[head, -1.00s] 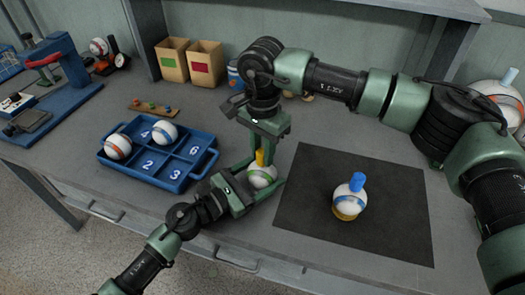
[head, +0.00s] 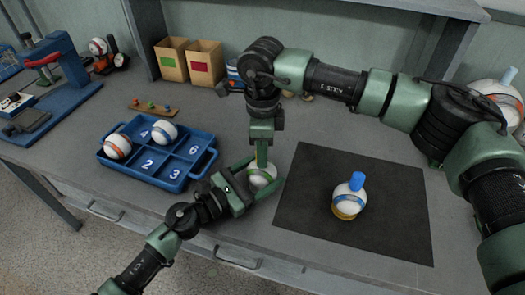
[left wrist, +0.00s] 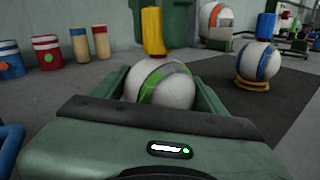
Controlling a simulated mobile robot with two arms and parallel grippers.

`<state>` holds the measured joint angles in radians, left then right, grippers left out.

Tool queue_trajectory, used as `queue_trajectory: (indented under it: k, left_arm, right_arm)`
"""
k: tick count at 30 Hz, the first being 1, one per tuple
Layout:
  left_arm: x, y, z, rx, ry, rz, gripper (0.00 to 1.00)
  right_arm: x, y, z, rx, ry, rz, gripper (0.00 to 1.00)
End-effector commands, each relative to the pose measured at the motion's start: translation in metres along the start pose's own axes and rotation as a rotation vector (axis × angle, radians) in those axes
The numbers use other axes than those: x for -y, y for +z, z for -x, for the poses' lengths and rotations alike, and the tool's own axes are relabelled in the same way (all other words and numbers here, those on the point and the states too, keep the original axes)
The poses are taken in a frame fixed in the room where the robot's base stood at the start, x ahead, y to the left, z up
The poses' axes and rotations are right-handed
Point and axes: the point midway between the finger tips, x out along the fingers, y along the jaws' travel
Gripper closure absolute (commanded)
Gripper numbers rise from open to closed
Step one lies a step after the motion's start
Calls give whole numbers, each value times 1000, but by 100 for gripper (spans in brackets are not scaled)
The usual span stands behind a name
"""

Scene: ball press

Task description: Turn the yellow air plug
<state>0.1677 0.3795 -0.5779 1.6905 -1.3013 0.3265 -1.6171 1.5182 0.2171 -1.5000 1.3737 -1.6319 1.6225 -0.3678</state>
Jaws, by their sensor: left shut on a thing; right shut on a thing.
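The white ball with a green stripe (head: 261,176) is between the fingers of my left gripper (head: 265,172), which is shut on it just right of the blue tray. The left wrist view also shows this ball (left wrist: 162,83) close up. The yellow air plug (left wrist: 153,32) stands upright on top of the ball in that view. My right gripper (head: 262,153) comes down from above and is shut on the plug. In the head view, the right gripper's fingers mostly hide the plug.
A blue numbered tray (head: 185,186) with two balls stands left of the grippers. A dark mat (head: 390,215) to the right bears a blue-striped ball (head: 347,200) with a blue plug. Two cardboard boxes (head: 188,62) stand at the back.

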Motion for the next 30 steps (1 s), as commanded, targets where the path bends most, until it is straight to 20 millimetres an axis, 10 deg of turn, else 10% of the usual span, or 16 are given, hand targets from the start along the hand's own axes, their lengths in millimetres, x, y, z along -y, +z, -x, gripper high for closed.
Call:
queue_trajectory:
  k: [30]
  left_arm:
    - [2, -8, 2, -14, -2, 2, 70]
  right_arm:
    - [-1, 2, 5, 8, -1, -962, 100]
